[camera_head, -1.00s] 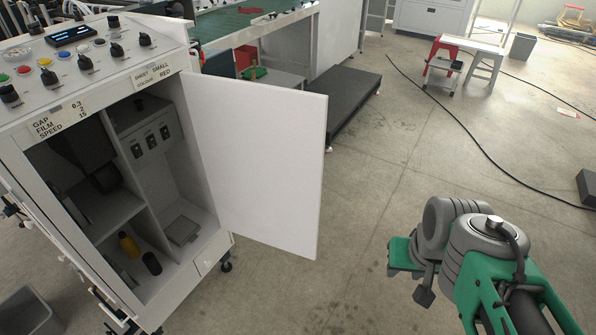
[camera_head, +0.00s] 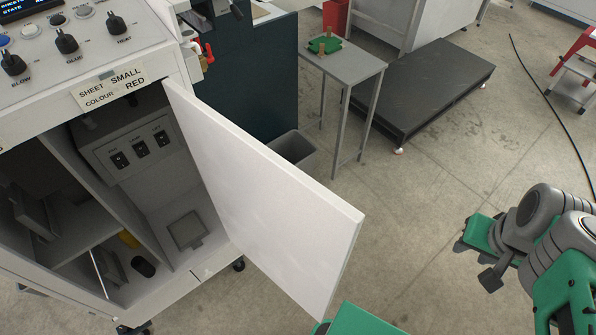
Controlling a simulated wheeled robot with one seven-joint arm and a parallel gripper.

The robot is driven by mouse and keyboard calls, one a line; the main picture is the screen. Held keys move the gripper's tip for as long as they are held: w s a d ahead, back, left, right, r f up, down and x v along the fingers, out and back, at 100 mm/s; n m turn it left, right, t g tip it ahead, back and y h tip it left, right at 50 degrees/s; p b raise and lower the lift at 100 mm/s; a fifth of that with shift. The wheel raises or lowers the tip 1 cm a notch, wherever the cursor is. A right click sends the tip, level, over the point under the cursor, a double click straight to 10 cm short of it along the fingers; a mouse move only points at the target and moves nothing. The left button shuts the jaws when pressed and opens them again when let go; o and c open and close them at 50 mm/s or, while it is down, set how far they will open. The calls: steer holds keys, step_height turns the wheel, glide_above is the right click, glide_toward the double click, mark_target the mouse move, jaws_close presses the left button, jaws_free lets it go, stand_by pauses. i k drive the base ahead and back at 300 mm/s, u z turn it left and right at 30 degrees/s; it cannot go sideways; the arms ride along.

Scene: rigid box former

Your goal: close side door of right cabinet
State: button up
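The right cabinet (camera_head: 212,265) is a white control cabinet at the left of the head view. Its side door (camera_head: 265,190) is a plain white panel. It stands wide open, hinged at the right of the opening, with its free edge towards the lower right. My green and grey arm (camera_head: 545,245) is at the right, apart from the door. A green part (camera_head: 360,320) shows at the bottom edge near the door's lower corner. I cannot tell whether it touches the door. My gripper's fingers cannot be made out.
Inside the cabinet are a switch box (camera_head: 132,150) and a dark cylinder (camera_head: 144,267). A grey side table (camera_head: 350,66), a grey bin (camera_head: 294,148) and a low black platform (camera_head: 425,90) stand behind the door. The floor between door and arm is clear.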

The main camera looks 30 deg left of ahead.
mark_target(300, 233)
steer(key=i, duration=1.55)
steer(key=u, duration=1.75)
steer(key=k, duration=1.35)
steer(key=u, duration=2.3)
